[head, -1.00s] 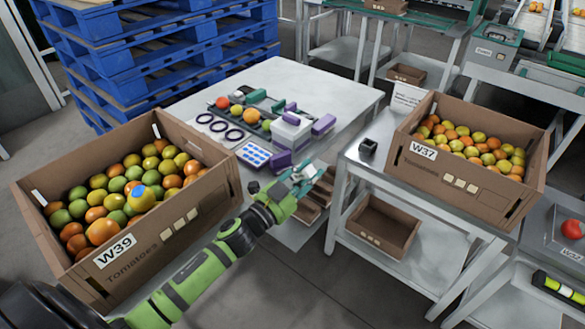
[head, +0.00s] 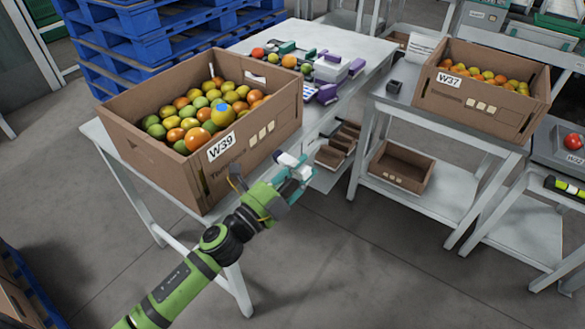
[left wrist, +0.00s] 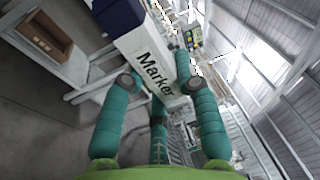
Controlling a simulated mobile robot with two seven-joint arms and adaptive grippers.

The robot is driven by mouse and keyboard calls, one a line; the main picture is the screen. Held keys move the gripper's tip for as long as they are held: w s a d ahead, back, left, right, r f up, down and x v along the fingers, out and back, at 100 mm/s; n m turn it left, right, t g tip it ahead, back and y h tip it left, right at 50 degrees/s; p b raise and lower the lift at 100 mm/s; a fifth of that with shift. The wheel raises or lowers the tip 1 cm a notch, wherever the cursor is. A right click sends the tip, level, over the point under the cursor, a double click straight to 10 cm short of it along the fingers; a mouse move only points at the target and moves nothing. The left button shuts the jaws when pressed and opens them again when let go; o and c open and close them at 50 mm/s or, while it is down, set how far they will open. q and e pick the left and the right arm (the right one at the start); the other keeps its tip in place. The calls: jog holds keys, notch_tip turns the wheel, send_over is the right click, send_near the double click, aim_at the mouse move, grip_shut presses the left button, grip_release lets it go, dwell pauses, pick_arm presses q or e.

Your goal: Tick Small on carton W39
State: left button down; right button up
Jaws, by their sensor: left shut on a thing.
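Carton W39 (head: 203,176) is a brown open cardboard box full of mixed tomatoes, on the near left end of the grey table in the head view. Its white label (head: 221,147) reads W39. Right of the label, three pale tick boxes (head: 262,133) show no visible mark, and any words by them are too small to read. My left gripper (head: 298,172) is shut on a white marker with a dark end. The marker (left wrist: 152,64) reads "Marker" in the left wrist view. The gripper is apart from the carton, in front of its right lower corner. My right gripper is out of view.
Carton W37 (head: 475,101) stands on another table (head: 425,112) at right, beside a small black holder (head: 394,87). An empty brown crate (head: 401,167) sits on that table's lower shelf. Blue pallets (head: 150,40) are stacked behind W39.

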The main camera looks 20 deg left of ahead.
aim_at(275, 158)
pick_arm(q)
jog(key=shift+w+a+f+b, duration=0.1)
jog(key=shift+w+a, duration=0.15)
jog(key=shift+a, duration=0.2)
jog(key=shift+w+a+r+b, duration=0.1)
jog(key=shift+w+a+b, duration=0.1)
jog(key=shift+a, duration=0.25)
jog(key=shift+w+a+f+b, duration=0.1)
jog(key=shift+w+a, duration=0.15)
jog(key=shift+a, duration=0.2)
jog(key=shift+w+a+r, duration=0.2)
jog(key=shift+a, duration=0.5)
jog(key=shift+w+a, duration=0.25)
jog(key=shift+a, duration=0.4)
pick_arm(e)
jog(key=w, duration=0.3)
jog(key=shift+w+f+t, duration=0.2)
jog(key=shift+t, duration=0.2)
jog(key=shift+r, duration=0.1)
pick_arm(q)
jog(key=shift+r, duration=0.25)
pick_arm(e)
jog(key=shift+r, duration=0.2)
pick_arm(q)
jog(key=shift+w+r, duration=0.25)
jog(key=shift+w, duration=0.05)
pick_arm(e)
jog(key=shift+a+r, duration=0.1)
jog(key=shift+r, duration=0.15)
